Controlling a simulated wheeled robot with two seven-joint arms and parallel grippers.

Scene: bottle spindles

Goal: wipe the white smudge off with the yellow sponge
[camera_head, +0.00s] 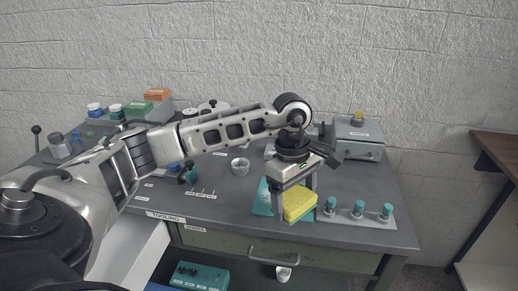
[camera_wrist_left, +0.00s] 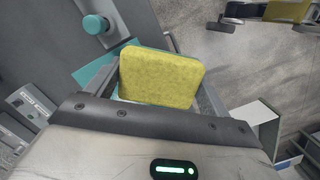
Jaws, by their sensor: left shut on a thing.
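The yellow sponge (camera_head: 299,204) is between the fingers of my left gripper (camera_head: 293,197), near the table's front edge. The gripper is shut on it. In the left wrist view the sponge (camera_wrist_left: 160,78) fills the space between the fingers of the left gripper (camera_wrist_left: 160,84). A teal sheet (camera_head: 263,199) lies on the tabletop beside and partly behind the sponge; it also shows in the left wrist view (camera_wrist_left: 92,72). I cannot tell whether the sponge touches the surface. I see no white smudge; the arm and gripper hide part of the table. My right gripper is not in view.
A grey rack (camera_head: 352,217) with teal-capped spindles stands close on the right of the sponge. A grey box (camera_head: 357,138) stands at the back right. A clear round dish (camera_head: 240,165) sits mid-table. A drawer (camera_head: 270,248) is below the front edge.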

